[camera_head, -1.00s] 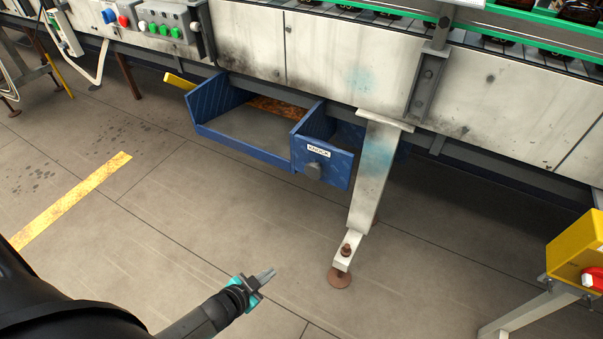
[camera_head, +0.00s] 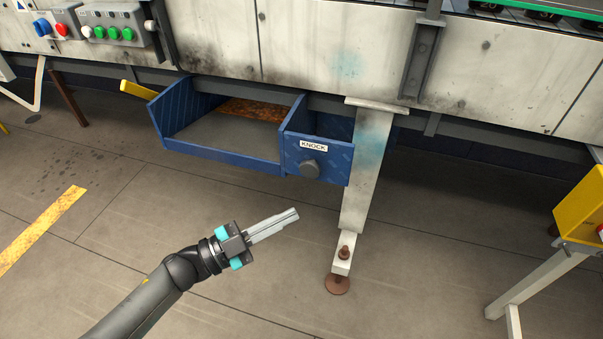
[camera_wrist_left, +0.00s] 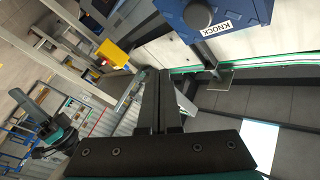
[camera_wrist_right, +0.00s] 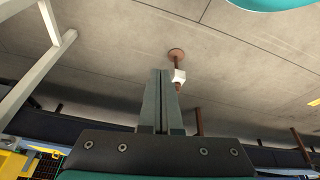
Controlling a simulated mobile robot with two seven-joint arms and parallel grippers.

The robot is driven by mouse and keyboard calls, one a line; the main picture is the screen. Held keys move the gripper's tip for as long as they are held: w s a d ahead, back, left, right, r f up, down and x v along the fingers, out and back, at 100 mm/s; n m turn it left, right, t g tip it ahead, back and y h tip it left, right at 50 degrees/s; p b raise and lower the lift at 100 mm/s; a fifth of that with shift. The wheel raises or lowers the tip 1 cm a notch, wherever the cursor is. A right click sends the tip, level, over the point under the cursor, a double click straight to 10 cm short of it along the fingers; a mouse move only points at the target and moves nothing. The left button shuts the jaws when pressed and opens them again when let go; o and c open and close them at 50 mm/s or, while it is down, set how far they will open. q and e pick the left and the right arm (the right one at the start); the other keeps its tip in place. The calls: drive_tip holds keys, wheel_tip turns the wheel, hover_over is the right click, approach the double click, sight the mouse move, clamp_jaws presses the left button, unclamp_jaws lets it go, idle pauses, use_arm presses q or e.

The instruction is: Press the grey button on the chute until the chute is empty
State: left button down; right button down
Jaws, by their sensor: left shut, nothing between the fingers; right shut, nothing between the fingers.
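The blue chute (camera_head: 222,149) hangs under the conveyor in the head view. Its open tray shows a grey floor with a rusty strip at the back, and no bottle shows in it. The grey button (camera_head: 309,169) sits on the blue box at its right end, below the KNOCK label (camera_head: 314,146). The button also shows at the top of the left wrist view (camera_wrist_left: 197,14). My left gripper (camera_head: 292,215) is shut and empty, below and a little left of the button, apart from it. My right gripper (camera_wrist_right: 161,75) is shut and empty in its own wrist view, outside the head view.
A white support leg (camera_head: 362,185) with a rusty foot stands just right of the button. A yellow box (camera_head: 583,212) on a white stand is at the far right. A control panel (camera_head: 112,24) is at upper left. The floor before the chute is clear.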

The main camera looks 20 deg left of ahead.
sight(319, 173)
use_arm(q)
drive_tip(key=shift+r, duration=0.1)
use_arm(e)
drive_tip(key=shift+r, duration=0.1)
